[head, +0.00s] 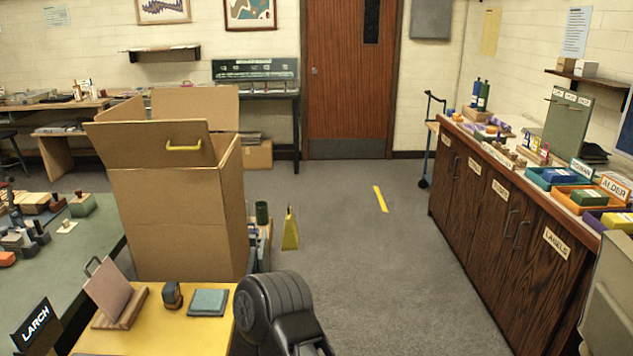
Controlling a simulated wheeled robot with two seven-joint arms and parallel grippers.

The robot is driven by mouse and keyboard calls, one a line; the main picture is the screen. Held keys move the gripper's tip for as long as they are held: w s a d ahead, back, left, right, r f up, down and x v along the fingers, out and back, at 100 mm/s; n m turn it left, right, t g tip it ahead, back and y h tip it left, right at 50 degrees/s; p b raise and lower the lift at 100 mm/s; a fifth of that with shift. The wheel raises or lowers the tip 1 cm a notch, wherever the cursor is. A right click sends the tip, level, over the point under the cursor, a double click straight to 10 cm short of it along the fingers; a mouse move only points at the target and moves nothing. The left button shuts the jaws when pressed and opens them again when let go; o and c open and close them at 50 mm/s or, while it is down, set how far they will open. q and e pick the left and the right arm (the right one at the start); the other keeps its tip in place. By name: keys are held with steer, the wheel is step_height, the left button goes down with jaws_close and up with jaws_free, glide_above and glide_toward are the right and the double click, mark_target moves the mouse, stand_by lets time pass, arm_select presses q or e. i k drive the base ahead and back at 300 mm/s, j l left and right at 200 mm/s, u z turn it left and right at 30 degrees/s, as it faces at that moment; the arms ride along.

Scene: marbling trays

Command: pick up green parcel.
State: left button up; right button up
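Green block-like packets (588,197), which look like the green parcel, lie in an orange tray (562,199) on the long wooden counter at the right. A sign reading ALDER stands at this tray. I cannot tell whether the green is one parcel or several. Neither of my grippers shows in the head view. A dark link of my arm shows at the bottom middle, far from the green parcel.
A teal tray (537,180) with blue packets and a purple tray (588,217) with yellow ones flank the orange tray. A big open cardboard box (185,225) stands left of centre. A yellow-topped table (180,338) is in front. Grey floor (400,270) lies clear before the counter.

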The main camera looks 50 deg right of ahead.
mark_target(583, 198)
steer(key=z, duration=1.3)
steer(key=i+l+z, duration=0.15)
steer(key=z, duration=0.35)
steer(key=i+z, duration=0.7)
steer(key=z, duration=0.25)
steer(key=i+j+z, duration=0.15)
steer(key=z, duration=0.3)
steer(key=i+j+z, duration=0.3)
steer(key=z, duration=0.2)
steer(key=i+j, duration=0.25)
steer(key=i+j+z, duration=0.1)
steer(key=j, duration=0.35)
steer(key=i+j, duration=0.35)
steer(key=i+j+z, duration=0.1)
steer(key=j, duration=0.25)
steer(key=i+j, duration=0.3)
steer(key=i+j+z, duration=0.1)
steer(key=i+j, duration=0.15)
steer(key=j, duration=0.25)
